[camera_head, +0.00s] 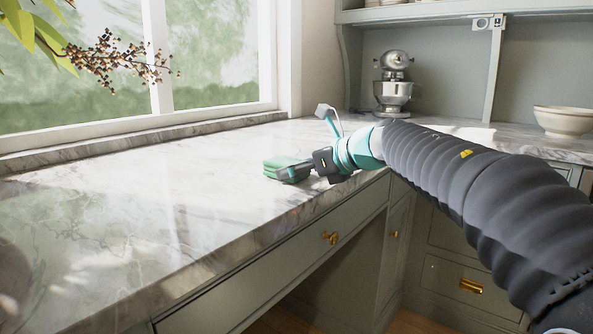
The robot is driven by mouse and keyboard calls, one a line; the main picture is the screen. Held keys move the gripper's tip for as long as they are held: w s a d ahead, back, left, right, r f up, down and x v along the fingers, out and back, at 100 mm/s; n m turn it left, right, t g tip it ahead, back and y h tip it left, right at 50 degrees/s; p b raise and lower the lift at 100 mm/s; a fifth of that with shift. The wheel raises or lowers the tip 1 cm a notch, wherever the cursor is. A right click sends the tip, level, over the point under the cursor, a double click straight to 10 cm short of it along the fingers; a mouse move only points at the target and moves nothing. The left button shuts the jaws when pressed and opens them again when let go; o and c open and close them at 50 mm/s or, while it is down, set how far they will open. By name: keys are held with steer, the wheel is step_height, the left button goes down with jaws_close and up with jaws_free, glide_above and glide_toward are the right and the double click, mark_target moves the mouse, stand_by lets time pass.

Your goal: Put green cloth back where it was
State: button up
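The green cloth (280,161) is a small folded stack at the front edge of the marble counter, near the middle of the view. My gripper (286,173) reaches in from the right and its dark fingers overlap the near side of the cloth. One finger covers part of the cloth. The far finger is hidden, so I cannot tell whether the fingers are closed on it. I also cannot tell whether the cloth rests on the counter or is held just above it.
The marble counter (130,215) is clear to the left, below a window. A stand mixer (393,88) and a white bowl (565,121) stand at the back right. Drawers with brass handles (330,238) lie below the counter's front edge. A leafy branch (110,58) hangs upper left.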

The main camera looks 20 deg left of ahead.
steer(key=shift+f, duration=0.1)
steer(key=o, duration=1.1)
steer(key=shift+o, duration=0.2)
steer(key=shift+r, duration=0.2)
steer(key=v, duration=1.2)
